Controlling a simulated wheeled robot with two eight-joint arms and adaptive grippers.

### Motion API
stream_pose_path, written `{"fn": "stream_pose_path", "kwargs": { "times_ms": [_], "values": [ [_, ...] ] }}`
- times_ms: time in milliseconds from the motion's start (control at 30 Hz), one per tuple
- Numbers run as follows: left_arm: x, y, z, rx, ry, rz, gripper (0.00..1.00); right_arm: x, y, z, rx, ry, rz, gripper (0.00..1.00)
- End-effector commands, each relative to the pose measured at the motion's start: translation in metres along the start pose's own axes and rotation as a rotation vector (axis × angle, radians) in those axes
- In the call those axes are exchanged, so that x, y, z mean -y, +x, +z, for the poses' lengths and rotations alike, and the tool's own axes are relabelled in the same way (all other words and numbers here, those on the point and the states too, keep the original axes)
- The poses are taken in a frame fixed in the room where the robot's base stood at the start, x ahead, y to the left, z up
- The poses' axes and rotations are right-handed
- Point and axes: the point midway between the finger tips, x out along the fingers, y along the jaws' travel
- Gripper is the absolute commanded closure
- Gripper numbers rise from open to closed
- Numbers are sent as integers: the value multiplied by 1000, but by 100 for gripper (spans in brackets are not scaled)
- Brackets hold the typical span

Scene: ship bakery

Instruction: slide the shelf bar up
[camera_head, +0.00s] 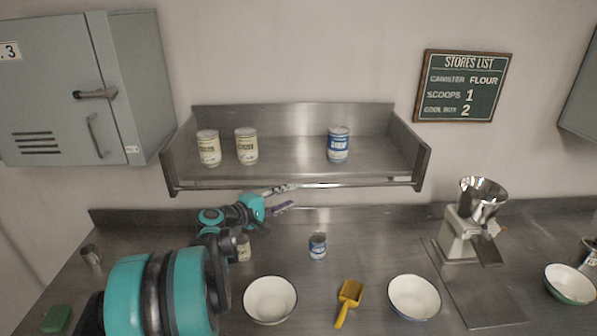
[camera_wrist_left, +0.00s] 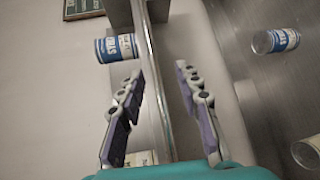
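The shelf bar (camera_head: 345,185) is a thin metal rail along the lower front of the steel wall shelf (camera_head: 290,172). My left gripper (camera_head: 284,198) is at the bar, left of its middle, its fingers pointing right. In the left wrist view the bar (camera_wrist_left: 158,85) runs lengthwise between the two spread fingers of my left gripper (camera_wrist_left: 160,72). There is a gap on each side, so the gripper looks open and not clamped on it. My right gripper is in neither view.
On the shelf stand two cream cans (camera_head: 208,148) (camera_head: 246,146) and a blue-white can (camera_head: 338,145). Below on the counter are a small blue can (camera_head: 317,246), white bowls (camera_head: 270,300) (camera_head: 414,297), a yellow scoop (camera_head: 348,300) and a mill (camera_head: 468,225). A grey cabinet (camera_head: 55,100) hangs left.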

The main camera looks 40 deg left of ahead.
Motion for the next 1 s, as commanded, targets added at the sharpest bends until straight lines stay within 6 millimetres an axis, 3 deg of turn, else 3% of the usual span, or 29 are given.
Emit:
{"fn": "stream_pose_path", "kwargs": {
  "times_ms": [33,167,600,967,1000],
  "values": [
    [-6,-3,-9,-9,-17,18,66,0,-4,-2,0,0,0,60],
    [-8,3,-16,-13,-32,37,66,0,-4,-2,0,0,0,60],
    [-10,67,-16,-12,-29,34,66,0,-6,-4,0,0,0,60],
    [-10,73,-16,-13,-29,34,66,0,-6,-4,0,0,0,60],
    [-10,73,-16,-14,-29,34,76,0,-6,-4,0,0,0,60]
  ]
}}
